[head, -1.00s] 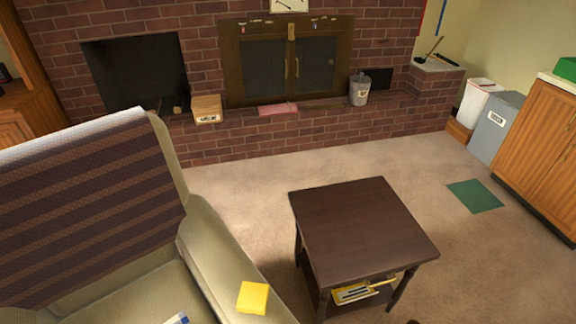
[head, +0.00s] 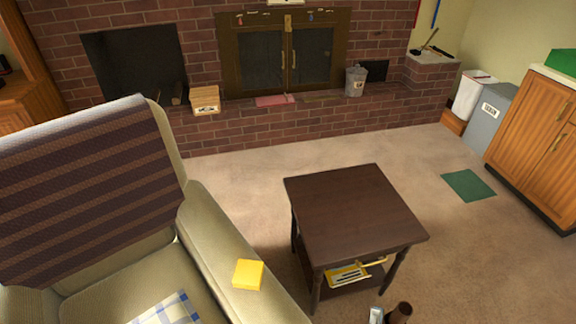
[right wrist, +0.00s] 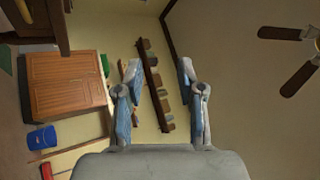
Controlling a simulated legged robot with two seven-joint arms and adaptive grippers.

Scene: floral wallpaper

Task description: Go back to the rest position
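My right gripper (right wrist: 158,68) shows in the right wrist view with its two fingers spread apart and nothing between them. In the head view only a small pale piece of the right gripper (head: 376,316) shows at the bottom edge, in front of the dark side table (head: 355,205). My left gripper is in neither view.
A beige armchair (head: 225,240) with a yellow block (head: 248,274) on its arm stands at the left. A brown cylindrical thing (head: 401,311) is at the bottom edge. A brick fireplace (head: 300,125) is behind.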

